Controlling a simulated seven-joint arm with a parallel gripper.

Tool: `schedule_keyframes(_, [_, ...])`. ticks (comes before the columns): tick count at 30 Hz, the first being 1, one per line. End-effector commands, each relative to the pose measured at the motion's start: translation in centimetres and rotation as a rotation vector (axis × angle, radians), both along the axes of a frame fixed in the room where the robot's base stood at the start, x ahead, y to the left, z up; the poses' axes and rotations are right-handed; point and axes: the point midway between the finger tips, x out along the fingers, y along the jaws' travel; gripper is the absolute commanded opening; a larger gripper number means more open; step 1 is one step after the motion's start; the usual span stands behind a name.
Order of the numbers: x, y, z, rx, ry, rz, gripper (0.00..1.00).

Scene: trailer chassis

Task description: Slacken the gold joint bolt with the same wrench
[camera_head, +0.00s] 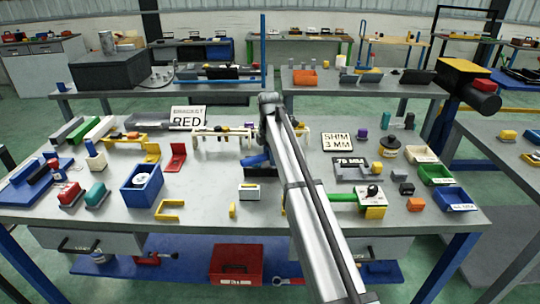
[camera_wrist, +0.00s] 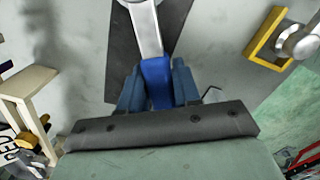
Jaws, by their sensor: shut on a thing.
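My gripper (camera_wrist: 158,88) is shut on the blue handle (camera_wrist: 156,75) of a wrench, seen in the wrist view. In the head view my gripper (camera_head: 258,162) is low over the middle of the bench, largely covered by my arm. I cannot pick out the gold joint bolt for certain in either view.
A cream rack (camera_head: 224,134) stands beside my gripper and shows at left in the wrist view (camera_wrist: 28,84). Bare bench (camera_head: 205,190) lies at front left.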

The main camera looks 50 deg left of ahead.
Motion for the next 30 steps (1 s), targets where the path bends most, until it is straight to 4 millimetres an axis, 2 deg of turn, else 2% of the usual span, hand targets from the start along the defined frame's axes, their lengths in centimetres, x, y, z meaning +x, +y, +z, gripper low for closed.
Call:
schedule_keyframes(20, [-0.2,-0.7,0.1,0.000,0.000,0.077,0.00])
schedule_keyframes(30, [-0.4,-1.7,0.0,0.000,0.000,0.191,0.00])
